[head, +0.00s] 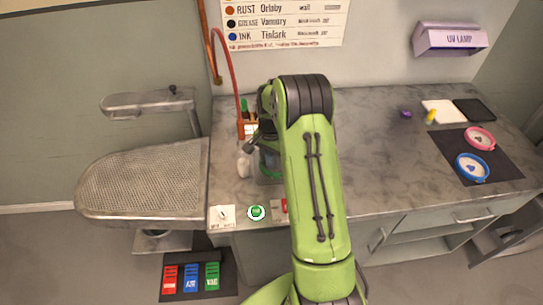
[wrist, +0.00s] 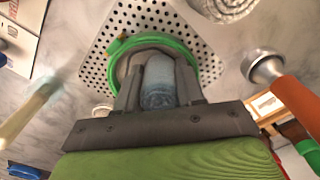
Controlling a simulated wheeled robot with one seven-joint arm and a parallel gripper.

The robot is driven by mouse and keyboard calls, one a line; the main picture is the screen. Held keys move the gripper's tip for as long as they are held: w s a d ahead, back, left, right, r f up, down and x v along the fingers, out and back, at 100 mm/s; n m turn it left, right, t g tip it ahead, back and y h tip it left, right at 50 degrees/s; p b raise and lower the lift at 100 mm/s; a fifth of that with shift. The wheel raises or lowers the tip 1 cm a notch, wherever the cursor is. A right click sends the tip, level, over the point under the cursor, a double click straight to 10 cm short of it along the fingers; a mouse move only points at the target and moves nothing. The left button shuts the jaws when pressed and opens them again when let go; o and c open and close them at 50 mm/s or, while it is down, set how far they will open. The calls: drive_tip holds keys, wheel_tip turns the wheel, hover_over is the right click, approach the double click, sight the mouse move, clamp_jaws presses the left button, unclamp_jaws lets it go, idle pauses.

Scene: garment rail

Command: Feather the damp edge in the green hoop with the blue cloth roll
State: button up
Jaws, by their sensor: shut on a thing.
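My gripper (wrist: 158,95) is shut on the blue cloth roll (wrist: 159,78), a pale blue cylinder between the fingers in the wrist view. The green hoop (wrist: 193,58) lies on a perforated metal plate (wrist: 115,28) just beyond the fingertips. The fingers and roll cover much of the hoop's inside, and I see no damp edge there. I cannot tell whether the roll touches the fabric.
In the wrist view an orange-handled tool (wrist: 297,98) stands close right and a pale-handled brush (wrist: 28,112) left. A coiled pale thing (wrist: 224,6) is beyond the plate. In the head view pink (head: 480,138) and blue (head: 472,167) hoops lie on a dark mat, far right.

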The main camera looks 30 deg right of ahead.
drive_tip(key=shift+s+a+f, duration=0.1)
drive_tip(key=shift+s+a, duration=0.05)
drive_tip(key=shift+s, duration=0.35)
drive_tip(key=shift+s+d+f+b, duration=0.15)
drive_tip(key=shift+s+d+b, duration=0.1)
drive_tip(key=shift+s+b, duration=0.2)
drive_tip(key=shift+s+d, duration=0.2)
drive_tip(key=shift+d, duration=0.15)
drive_tip(key=shift+s+d, duration=0.25)
drive_tip(key=shift+d, duration=0.75)
drive_tip(key=shift+w+d+p, duration=0.45)
drive_tip(key=shift+d, duration=0.1)
drive_tip(key=shift+r, duration=0.2)
wheel_tip(320, 180, up, 7)
drive_tip(key=p, duration=0.5)
